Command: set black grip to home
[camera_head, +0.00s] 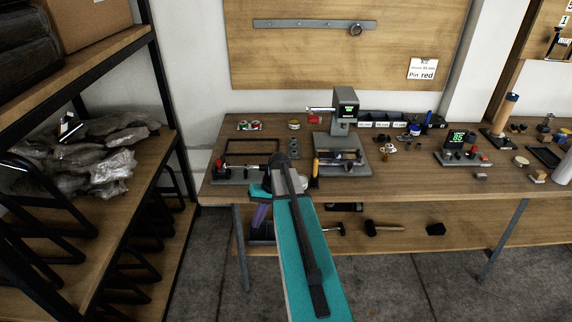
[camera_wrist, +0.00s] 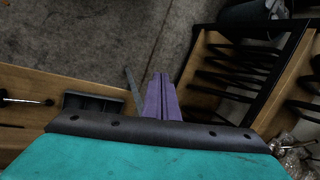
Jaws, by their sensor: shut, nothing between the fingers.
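My gripper shows in the wrist view as two purple fingers (camera_wrist: 162,80) lying together, with nothing between them. A low fixture (camera_head: 233,175) with red knobs sits at the bench's left end, partly behind my arm.
The wooden bench (camera_head: 400,182) also bears a display unit (camera_head: 459,143), small parts and dark bins (camera_head: 385,121). A mallet (camera_head: 385,229) lies on its lower shelf. A shelving rack (camera_head: 130,190) stands close on the left. The grey floor between is open.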

